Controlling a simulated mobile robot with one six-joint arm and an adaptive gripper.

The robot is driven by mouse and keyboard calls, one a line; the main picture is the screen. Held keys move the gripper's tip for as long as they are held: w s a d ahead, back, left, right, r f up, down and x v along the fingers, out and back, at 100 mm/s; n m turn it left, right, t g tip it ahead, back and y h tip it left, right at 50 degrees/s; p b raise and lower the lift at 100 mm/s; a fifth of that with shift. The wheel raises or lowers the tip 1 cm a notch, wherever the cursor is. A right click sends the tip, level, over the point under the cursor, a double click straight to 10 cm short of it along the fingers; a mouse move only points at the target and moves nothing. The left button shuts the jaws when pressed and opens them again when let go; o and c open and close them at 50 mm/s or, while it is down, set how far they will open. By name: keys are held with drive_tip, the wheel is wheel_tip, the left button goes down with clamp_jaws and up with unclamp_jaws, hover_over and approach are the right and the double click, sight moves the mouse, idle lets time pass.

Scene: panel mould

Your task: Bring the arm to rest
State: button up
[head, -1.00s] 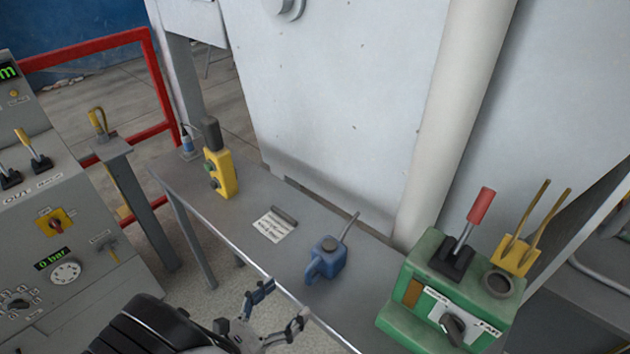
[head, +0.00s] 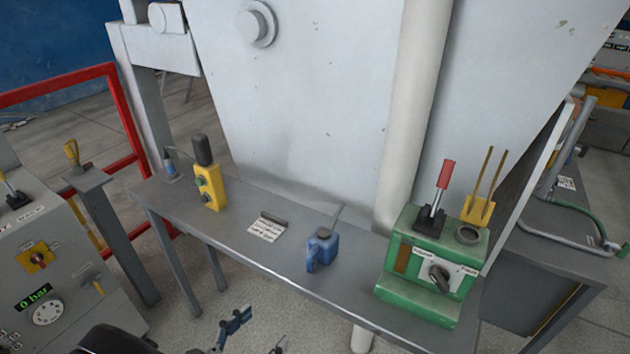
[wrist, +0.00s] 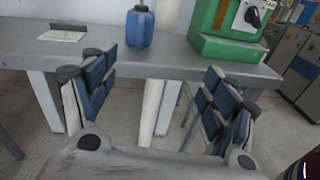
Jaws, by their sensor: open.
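My gripper (head: 255,335) is low at the bottom edge of the head view, in front of the grey bench (head: 240,252) and apart from it. Most of it is cut off by the picture's edge. In the wrist view my gripper (wrist: 160,95) shows its blue-padded fingers spread wide, with nothing between them. The bench's front edge (wrist: 180,68) runs across beyond the fingertips.
On the bench stand a yellow button box (head: 210,187), a paper label (head: 267,230), a blue oil can (head: 322,250) and a green control box (head: 432,262) with a red-handled lever. A grey console (head: 50,270) stands left. A red rail (head: 60,85) is behind.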

drive_tip(key=d+r+m+g, duration=0.5)
drive_tip(key=d+m+g, duration=0.1)
drive_tip(key=d, duration=0.3)
drive_tip(key=d+r+m+g, duration=0.5)
drive_tip(key=d+r+m, duration=0.1)
drive_tip(key=d, duration=0.3)
drive_tip(key=s+d+r+m+t+y, duration=0.2)
drive_tip(key=s+d+r+m+y, duration=0.5)
drive_tip(key=m, duration=0.8)
drive_tip(key=s+r+y, duration=0.2)
drive_tip(key=s+y, duration=0.1)
drive_tip(key=s, duration=0.1)
drive_tip(key=shift+d+r+m+y, duration=0.3)
drive_tip(key=shift+d+y, duration=0.1)
